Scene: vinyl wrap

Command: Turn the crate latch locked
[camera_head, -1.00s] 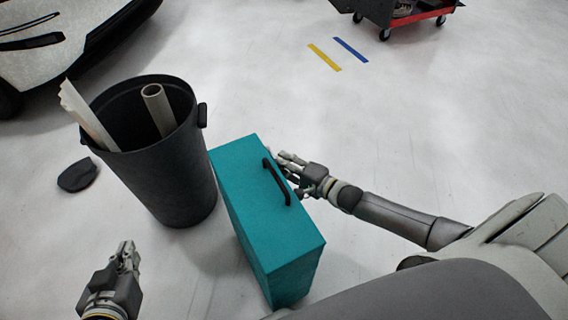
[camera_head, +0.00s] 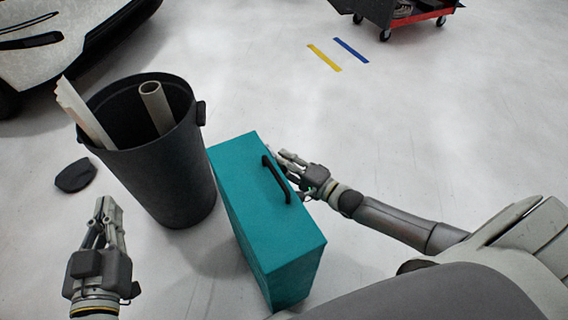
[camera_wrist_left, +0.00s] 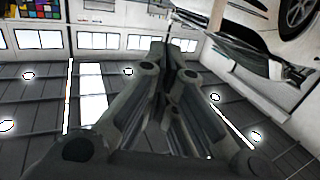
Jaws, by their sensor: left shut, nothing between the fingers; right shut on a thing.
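A teal crate (camera_head: 262,205) stands upright on the floor in the middle of the head view, with a black handle (camera_head: 276,180) on its top. My right gripper (camera_head: 284,160) is at the crate's right side, close behind the handle. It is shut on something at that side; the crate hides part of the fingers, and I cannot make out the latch. My left gripper (camera_head: 106,204) is shut and empty at the lower left, apart from the crate, fingers pointing up. In the left wrist view its fingers (camera_wrist_left: 170,60) meet with nothing between them.
A black bin (camera_head: 170,185) holding a tube (camera_head: 157,108) and white strips (camera_head: 82,112) stands between my left gripper and the crate. A dark flat piece (camera_head: 75,175) lies left of it. A white car (camera_head: 40,55) and a red cart (camera_head: 412,25) are farther back. Right-hand floor is clear.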

